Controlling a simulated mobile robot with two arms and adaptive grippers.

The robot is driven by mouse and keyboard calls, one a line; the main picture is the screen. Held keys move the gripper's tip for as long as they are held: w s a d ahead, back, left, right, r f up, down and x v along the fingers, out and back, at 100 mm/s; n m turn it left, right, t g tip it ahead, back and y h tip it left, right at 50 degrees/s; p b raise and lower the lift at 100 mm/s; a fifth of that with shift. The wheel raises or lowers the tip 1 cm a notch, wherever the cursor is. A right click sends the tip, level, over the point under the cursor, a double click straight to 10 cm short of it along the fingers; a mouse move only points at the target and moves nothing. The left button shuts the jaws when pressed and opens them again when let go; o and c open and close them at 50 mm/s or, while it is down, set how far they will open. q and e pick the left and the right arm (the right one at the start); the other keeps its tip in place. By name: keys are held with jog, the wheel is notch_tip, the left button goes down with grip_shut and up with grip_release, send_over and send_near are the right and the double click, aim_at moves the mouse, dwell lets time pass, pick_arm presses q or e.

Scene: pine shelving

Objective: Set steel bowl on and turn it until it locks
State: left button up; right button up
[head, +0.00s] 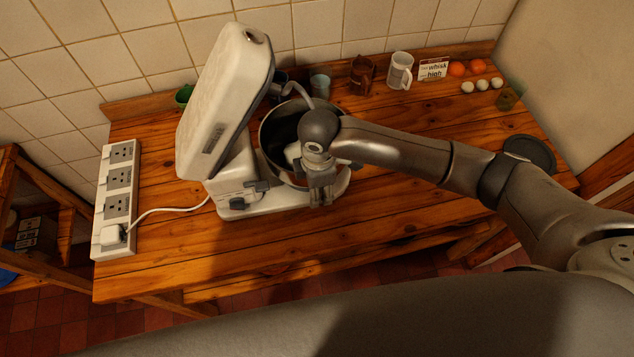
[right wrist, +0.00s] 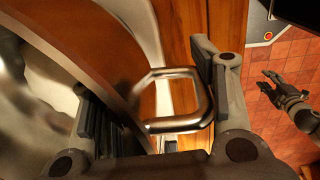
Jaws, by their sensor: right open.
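The steel bowl (head: 267,134) sits upright on the base (head: 238,208) of a white stand mixer, whose head (head: 226,85) is tilted up. I cannot tell whether the bowl is locked. My right gripper (head: 320,203) is at the bowl's near right side and partly hides it. In the right wrist view, the open right gripper (right wrist: 162,100) has the bowl's square handle (right wrist: 205,100) between its fingers, next to the bowl's rim (right wrist: 85,50). My left gripper (right wrist: 266,84) shows only in the right wrist view, open and empty above the floor.
A power strip (head: 117,195) lies at the table's left, with the mixer's cord plugged in. Mugs (head: 400,70), a small sign (head: 433,69), eggs (head: 482,85) and orange fruits (head: 457,68) stand along the back. A dark round disc (head: 530,153) lies at right. The front tabletop is clear.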

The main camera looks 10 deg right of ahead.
jog(key=shift+s+a, duration=0.1)
jog(key=shift+s, duration=0.15)
